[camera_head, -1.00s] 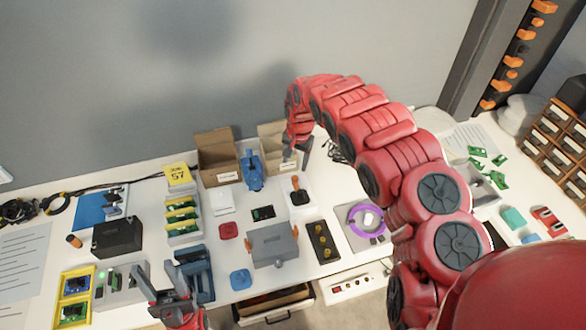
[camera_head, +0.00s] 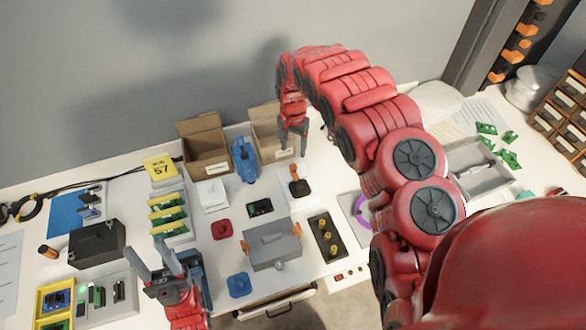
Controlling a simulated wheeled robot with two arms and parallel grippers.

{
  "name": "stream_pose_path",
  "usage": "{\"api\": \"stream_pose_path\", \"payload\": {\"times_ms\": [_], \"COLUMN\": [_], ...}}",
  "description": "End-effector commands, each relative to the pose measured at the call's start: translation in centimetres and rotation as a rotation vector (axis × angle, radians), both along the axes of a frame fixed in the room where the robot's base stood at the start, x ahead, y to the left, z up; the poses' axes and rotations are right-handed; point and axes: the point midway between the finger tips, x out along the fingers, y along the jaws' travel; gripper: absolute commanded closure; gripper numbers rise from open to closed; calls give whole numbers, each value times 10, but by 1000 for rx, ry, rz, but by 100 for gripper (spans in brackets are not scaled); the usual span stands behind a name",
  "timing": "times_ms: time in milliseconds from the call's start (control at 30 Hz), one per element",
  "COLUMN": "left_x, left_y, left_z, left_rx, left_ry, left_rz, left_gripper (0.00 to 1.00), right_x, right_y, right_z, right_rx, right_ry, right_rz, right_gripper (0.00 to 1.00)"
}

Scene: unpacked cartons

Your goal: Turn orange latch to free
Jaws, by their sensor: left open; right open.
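A grey box (camera_head: 273,252) with a flat lid sits near the front middle of the white bench. Small orange latches show on its left side (camera_head: 245,246) and right side (camera_head: 296,230); how far each is turned is too small to tell. My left gripper (camera_head: 151,256) is open and empty, left of the box and apart from it, its fingers pointing to the back. My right gripper (camera_head: 293,150) is open and empty, pointing down in front of the right carton, well behind the box. Neither gripper touches a latch.
Two open cartons (camera_head: 203,148) (camera_head: 267,130) and a blue device (camera_head: 244,160) stand at the back. A black-and-orange lever (camera_head: 298,186) stands behind the box. A black panel with yellow knobs (camera_head: 326,236) lies right of it. My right arm covers the bench further right.

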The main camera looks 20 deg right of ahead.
Motion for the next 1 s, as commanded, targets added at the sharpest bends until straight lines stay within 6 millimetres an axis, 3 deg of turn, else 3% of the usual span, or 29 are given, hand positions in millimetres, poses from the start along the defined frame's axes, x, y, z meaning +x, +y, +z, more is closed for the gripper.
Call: {"api": "stream_pose_path", "payload": {"times_ms": [167,500,700,1000], "left_x": [0,0,0,0], "left_y": [0,0,0,0], "left_z": [14,22,24,24], "left_rx": [0,0,0,0], "left_ry": [0,0,0,0], "left_rz": [0,0,0,0], "left_gripper": [50,50,50,50], "right_x": [0,2,1,1], "right_y": [0,2,1,0], "right_z": [-25,-70,-83,-86], "right_rx": [2,4,1,-1], "right_ry": [-1,-5,-2,-5], "right_rz": [1,1,1,0], "right_gripper": [36,36,36,36]}}
